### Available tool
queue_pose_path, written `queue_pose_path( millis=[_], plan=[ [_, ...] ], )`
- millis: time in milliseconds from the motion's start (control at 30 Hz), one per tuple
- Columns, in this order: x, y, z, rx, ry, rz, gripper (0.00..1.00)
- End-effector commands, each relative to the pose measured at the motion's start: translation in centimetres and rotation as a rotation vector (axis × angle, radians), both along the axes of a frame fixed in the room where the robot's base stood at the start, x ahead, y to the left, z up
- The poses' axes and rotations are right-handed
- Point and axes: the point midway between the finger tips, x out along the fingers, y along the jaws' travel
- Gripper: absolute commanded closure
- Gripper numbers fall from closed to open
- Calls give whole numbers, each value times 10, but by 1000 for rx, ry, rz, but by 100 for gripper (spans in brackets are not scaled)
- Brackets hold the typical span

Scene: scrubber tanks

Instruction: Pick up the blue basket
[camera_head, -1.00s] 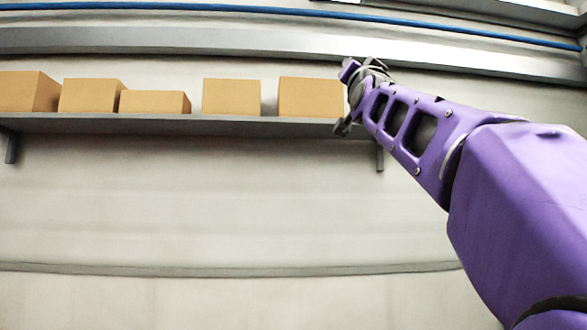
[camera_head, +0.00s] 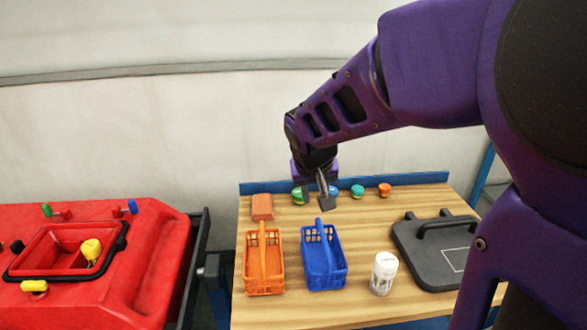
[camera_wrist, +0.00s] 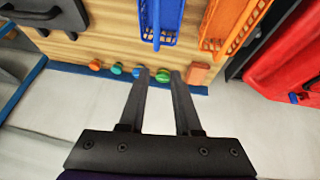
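The blue basket (camera_head: 323,262) stands upright on the wooden table, its arched handle raised. It also shows at the top of the wrist view (camera_wrist: 160,22). My gripper (camera_head: 323,190) hangs over the back edge of the table, behind the basket and apart from it. In the wrist view my gripper (camera_wrist: 158,78) has its two fingers spread with nothing held between them.
An orange basket (camera_head: 264,264) stands just left of the blue one, with an orange-red block (camera_head: 262,207) behind it. A white bottle (camera_head: 383,273) and a dark grey case (camera_head: 440,250) are to the right. Small round caps (camera_head: 357,191) line the back edge. A red tank (camera_head: 150,260) stands left.

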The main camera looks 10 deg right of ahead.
Motion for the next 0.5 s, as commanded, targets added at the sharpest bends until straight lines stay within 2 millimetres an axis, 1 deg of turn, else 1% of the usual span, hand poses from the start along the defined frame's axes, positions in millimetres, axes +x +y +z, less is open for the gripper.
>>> queue_pose_path(
  millis=[33, 100, 200, 267, 367, 467, 500],
  plan=[
    [-14, -4, -11, -26, 45, 2, 68],
    [-26, -7, -21, -51, 84, 11, 68],
    [-33, -9, -32, -69, 111, 15, 68],
    [-31, -10, -39, -70, 114, 15, 68],
    [-24, -14, -57, -70, 115, 16, 68],
    [-16, -17, -77, -68, 115, 16, 68],
    [-12, -19, -89, -68, 114, 14, 68]
  ],
)
